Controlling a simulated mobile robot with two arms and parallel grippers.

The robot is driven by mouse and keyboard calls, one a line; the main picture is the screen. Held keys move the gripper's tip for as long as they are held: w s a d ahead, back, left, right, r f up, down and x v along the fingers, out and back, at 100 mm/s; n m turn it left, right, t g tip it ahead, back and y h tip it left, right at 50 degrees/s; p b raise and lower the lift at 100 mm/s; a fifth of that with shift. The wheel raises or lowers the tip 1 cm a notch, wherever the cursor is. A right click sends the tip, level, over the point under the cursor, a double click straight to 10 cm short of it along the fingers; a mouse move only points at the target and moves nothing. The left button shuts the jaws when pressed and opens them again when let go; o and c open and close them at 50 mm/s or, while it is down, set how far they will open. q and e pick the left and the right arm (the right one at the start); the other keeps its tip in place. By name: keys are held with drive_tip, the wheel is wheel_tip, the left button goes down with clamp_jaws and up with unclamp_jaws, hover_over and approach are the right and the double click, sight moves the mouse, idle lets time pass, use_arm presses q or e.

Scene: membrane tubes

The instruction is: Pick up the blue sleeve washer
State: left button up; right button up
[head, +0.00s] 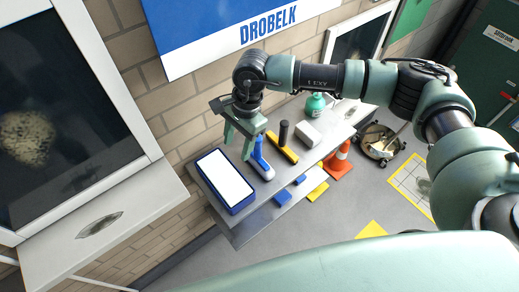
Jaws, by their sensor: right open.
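The blue sleeve washer (262,161) lies on the grey bench (301,171), with a blue upper part and a paler end towards the front. My right gripper (238,148) points down with its two green fingers apart and nothing between them. It is above the back of the bench, just left of the washer's upper end; one finger overlaps the view close to it. I cannot tell whether they touch. My left gripper is not in view.
A blue-rimmed tray with a white inside (218,201) is left of the washer. A yellow tool with a black handle (287,153), a white block (309,134) and a green bottle (315,106) are to its right. An orange cone (340,161) stands beyond the bench's right side.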

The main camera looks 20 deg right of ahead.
sight(258, 148)
drive_tip(key=d, duration=0.1)
drive_tip(key=w+d+h, duration=0.1)
drive_tip(key=d, duration=0.1)
drive_tip(key=w+d+h, duration=0.1)
drive_tip(key=d, duration=0.1)
drive_tip(key=shift+w+d+r+t, duration=0.15)
drive_tip(key=shift+d+r+t, duration=0.1)
drive_tip(key=shift+r+t, duration=0.05)
drive_tip(key=shift+d+r+h, duration=0.2)
drive_tip(key=shift+d+h, duration=0.1)
drive_tip(key=shift+d, duration=0.05)
drive_tip(key=shift+f, duration=0.35)
drive_tip(key=f+p, duration=0.1)
drive_tip(key=f, duration=0.1)
drive_tip(key=f+p, duration=0.1)
drive_tip(key=f, duration=0.1)
drive_tip(key=s+f+p, duration=0.1)
drive_tip(key=f+p, duration=0.1)
drive_tip(key=shift+a+f, duration=0.1)
drive_tip(key=shift+f, duration=0.05)
drive_tip(key=shift+w+f, duration=0.1)
drive_tip(key=shift+f, duration=0.35)
clamp_jaws()
